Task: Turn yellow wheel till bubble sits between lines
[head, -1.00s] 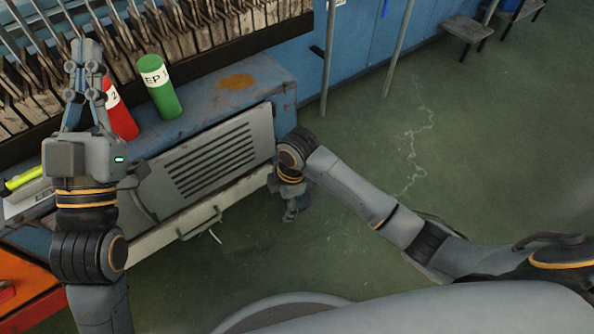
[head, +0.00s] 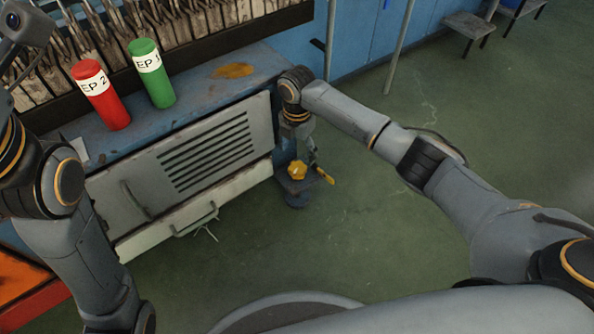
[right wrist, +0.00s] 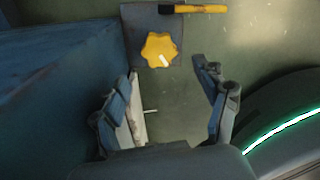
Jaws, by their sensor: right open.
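The yellow wheel (head: 297,170) is a lobed knob on a small dark stand (head: 297,187) beside the cabinet's right end. In the right wrist view the wheel (right wrist: 158,47) has a short white mark and sits beyond my right gripper (right wrist: 165,70). That gripper is open and empty, its two fingers apart and short of the wheel. In the head view my right gripper (head: 309,152) hangs just above the wheel. My left arm is at the left edge, its fingers out of the picture. I cannot make out a bubble or lines.
A yellow and black bar (right wrist: 200,9) lies at the stand's far edge. The blue cabinet (right wrist: 45,85) is close on the left of my right gripper. A red cylinder (head: 101,94) and a green cylinder (head: 152,73) stand on the cabinet. The green floor (head: 370,240) is clear.

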